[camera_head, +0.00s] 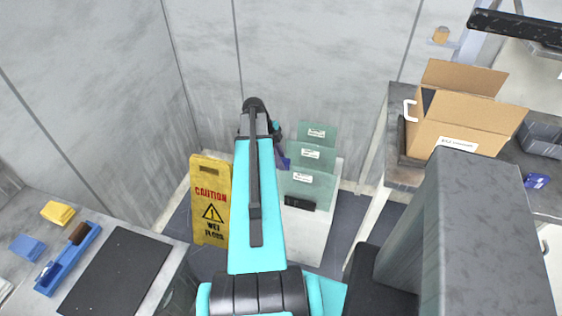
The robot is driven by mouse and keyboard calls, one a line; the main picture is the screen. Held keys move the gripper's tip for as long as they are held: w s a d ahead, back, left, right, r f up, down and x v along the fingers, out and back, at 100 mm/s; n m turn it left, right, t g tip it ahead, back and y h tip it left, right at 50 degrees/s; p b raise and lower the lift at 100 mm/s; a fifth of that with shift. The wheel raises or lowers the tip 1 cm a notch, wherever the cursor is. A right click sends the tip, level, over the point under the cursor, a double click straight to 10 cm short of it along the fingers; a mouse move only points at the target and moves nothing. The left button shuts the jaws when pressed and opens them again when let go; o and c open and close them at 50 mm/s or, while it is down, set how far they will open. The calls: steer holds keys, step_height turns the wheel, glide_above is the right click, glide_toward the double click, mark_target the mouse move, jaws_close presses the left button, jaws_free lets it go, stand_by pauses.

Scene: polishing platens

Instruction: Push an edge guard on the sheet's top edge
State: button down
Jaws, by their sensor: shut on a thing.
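Three greenish see-through sheets with white labels stand one behind another on a white stand (309,238): a rear sheet (328,139), a middle sheet (325,163) and a front sheet (322,192). A short black piece (300,203) lies at the front sheet's lower left. My gripper (278,150) is at the left of the sheets, largely hidden behind my arm. It is shut on what looks like the edge guard, a small dark blue piece (283,162) beside the middle sheet's left side. Its fingertips, and whether the guard touches a sheet, cannot be made out.
A yellow wet-floor sign (210,200) stands left of my arm. An open cardboard box (462,127) is on the right bench. Walls close the back.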

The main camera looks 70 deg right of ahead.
steer(key=shift+f+b, duration=0.25)
steer(key=shift+b, duration=0.05)
stand_by(0.6)
steer(key=c, duration=1.6)
jaws_free()
steer(key=shift+o, duration=0.2)
steer(key=shift+r, duration=0.1)
steer(key=b+v, duration=0.2)
steer(key=v, duration=1.1)
steer(key=shift+r+b, duration=0.3)
